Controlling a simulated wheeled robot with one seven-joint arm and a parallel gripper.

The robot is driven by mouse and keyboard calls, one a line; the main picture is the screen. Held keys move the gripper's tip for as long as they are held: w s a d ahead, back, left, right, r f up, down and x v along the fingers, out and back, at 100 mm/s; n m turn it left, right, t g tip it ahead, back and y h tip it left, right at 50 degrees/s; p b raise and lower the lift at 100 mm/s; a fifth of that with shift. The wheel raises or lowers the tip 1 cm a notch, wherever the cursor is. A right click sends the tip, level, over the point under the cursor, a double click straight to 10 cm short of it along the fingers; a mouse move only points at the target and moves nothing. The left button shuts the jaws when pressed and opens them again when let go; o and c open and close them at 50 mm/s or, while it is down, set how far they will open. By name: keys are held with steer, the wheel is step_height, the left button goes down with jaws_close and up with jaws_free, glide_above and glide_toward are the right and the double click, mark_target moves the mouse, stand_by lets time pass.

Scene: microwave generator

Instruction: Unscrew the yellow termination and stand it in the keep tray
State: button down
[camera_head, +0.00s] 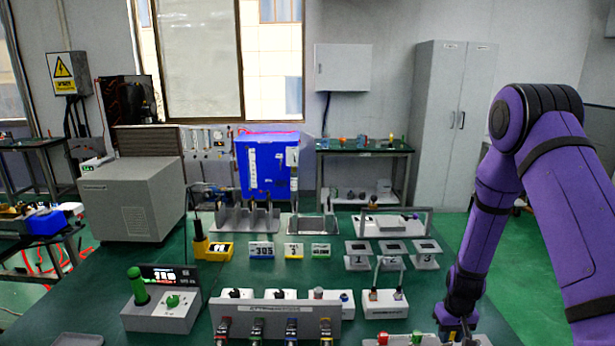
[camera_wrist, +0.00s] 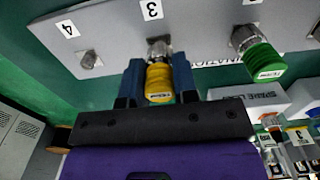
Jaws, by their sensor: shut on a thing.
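The yellow termination (camera_wrist: 159,84) sits between the two blue fingers of my gripper (camera_wrist: 158,76) in the wrist view. The fingers are shut on its sides. Its far end lines up with the metal connector (camera_wrist: 159,48) under label 3 on a grey panel (camera_wrist: 110,28); I cannot tell how far it is threaded. In the head view my gripper (camera_head: 459,334) is low at the right, over the end of the panel (camera_head: 434,341), and hides the yellow termination. A grey tray (camera_head: 78,340) is cut off at the lower left; no label shows that it is the keep tray.
A green termination (camera_wrist: 262,58) is on the neighbouring connector, right of my gripper. A bare connector (camera_wrist: 90,60) is at label 4. A white box marked SPARE (camera_wrist: 265,99) lies close on the right. Numbered stands (camera_head: 391,254) are further back. Green bench is clear at centre left.

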steer(key=shift+r, duration=2.5)
